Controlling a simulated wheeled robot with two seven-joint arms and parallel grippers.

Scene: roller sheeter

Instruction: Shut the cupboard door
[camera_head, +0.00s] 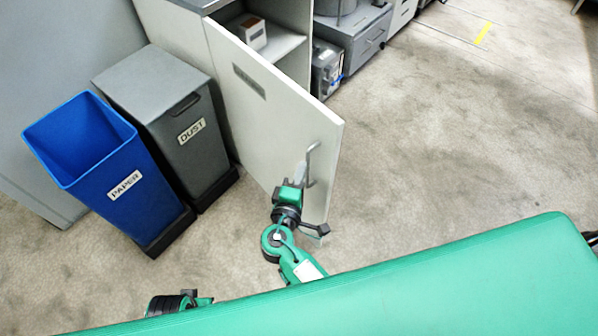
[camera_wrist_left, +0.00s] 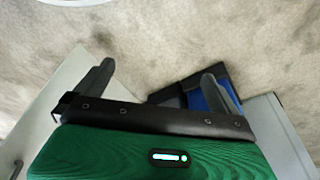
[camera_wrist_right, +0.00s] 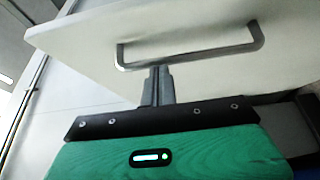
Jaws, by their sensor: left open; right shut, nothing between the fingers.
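The white cupboard door (camera_head: 265,115) stands wide open in the head view, with a label on its face and a metal bar handle (camera_head: 308,165) near its free edge. Behind it the cupboard's shelf (camera_head: 275,45) is exposed. My right gripper (camera_head: 301,172) is at the door's outer face by the handle. In the right wrist view its shut, empty fingers (camera_wrist_right: 160,70) reach the handle bar (camera_wrist_right: 200,56); I cannot tell whether they touch it. The door panel (camera_wrist_right: 180,25) lies behind the bar. My left gripper (camera_wrist_left: 158,70) is open and empty above the floor in the left wrist view.
A blue paper bin (camera_head: 85,150) and a grey dust bin (camera_head: 165,115) stand left of the door. A small box (camera_head: 252,34) sits inside the cupboard. Grey machines (camera_head: 350,40) stand to the right of the cupboard. The carpet (camera_head: 440,140) on the right is clear.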

